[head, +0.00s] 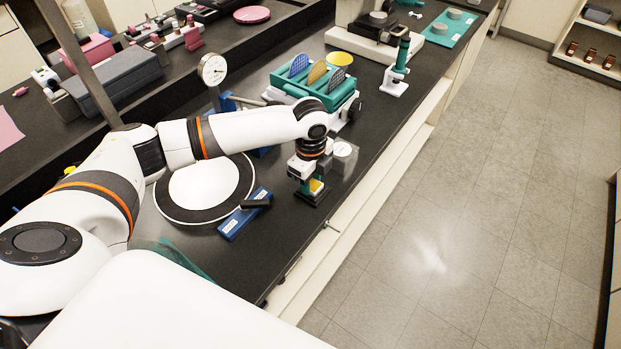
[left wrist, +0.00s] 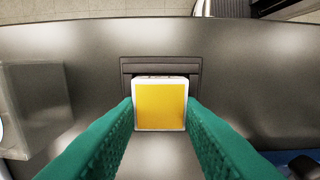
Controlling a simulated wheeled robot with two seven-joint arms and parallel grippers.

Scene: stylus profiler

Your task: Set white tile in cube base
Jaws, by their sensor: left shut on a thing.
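The white tile (left wrist: 160,129) has a yellow face and white edges. It sits between the green fingers of my left gripper (left wrist: 160,112), which is shut on it. The black cube base (left wrist: 160,65) stands on the bench just beyond the tile in the left wrist view; the tile covers part of it. In the head view my left gripper (head: 314,184) is low over the black base (head: 313,198), with a bit of yellow (head: 317,186) between the fingers. I cannot tell whether the tile touches the base. My right gripper is not in view.
A clear box (head: 344,158) stands close beside the gripper. A blue case (head: 236,222) with a black piece lies to the left, near a round white plate (head: 205,188). A teal rack (head: 312,85) stands behind. The bench's front edge is near the base.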

